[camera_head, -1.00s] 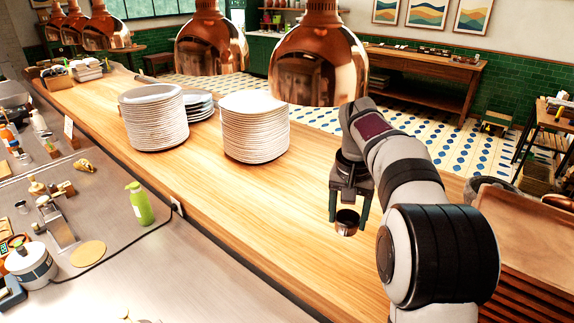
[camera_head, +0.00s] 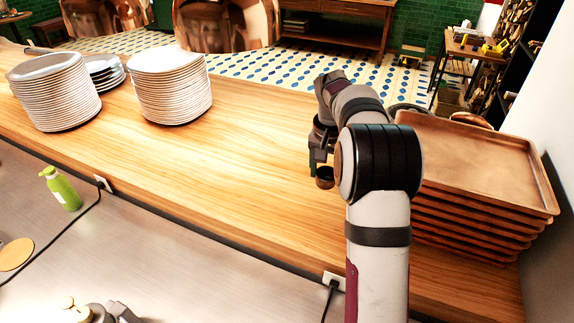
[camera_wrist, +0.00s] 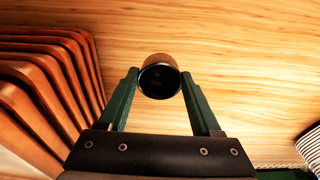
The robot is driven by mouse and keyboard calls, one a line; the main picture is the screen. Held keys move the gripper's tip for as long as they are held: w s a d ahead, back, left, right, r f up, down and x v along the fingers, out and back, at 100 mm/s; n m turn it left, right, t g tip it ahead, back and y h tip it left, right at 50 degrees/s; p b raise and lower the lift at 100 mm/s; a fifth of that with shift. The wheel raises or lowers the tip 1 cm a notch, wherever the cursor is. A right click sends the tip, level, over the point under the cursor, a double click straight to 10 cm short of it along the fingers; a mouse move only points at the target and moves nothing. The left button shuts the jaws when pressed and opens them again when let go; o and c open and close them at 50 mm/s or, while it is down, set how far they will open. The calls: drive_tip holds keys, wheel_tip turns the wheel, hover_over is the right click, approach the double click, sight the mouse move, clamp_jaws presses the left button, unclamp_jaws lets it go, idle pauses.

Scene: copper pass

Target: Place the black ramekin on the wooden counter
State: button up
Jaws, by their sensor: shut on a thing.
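The black ramekin (camera_head: 324,178) is at the tip of my gripper in the head view, at the wooden counter's (camera_head: 230,150) right half. In the wrist view the ramekin (camera_wrist: 160,78) sits between the two green fingers, its dark inside facing the camera. My gripper (camera_wrist: 160,88) is shut on it; in the head view the gripper (camera_head: 320,165) is partly hidden by my arm. The counter's bare wood (camera_wrist: 210,40) lies behind the ramekin in the wrist view. I cannot tell whether the ramekin touches the wood.
Stacked brown trays (camera_head: 480,180) stand close on the right, also at the left of the wrist view (camera_wrist: 45,80). Two tall plate stacks (camera_head: 172,85) (camera_head: 55,90) stand at the left. Copper lamps (camera_head: 225,22) hang behind. The counter between plates and gripper is clear.

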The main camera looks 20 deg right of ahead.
wheel_tip(320, 180, down, 8)
drive_tip(key=shift+f, duration=0.2)
drive_tip(key=shift+f, duration=0.15)
drive_tip(key=o, duration=1.4)
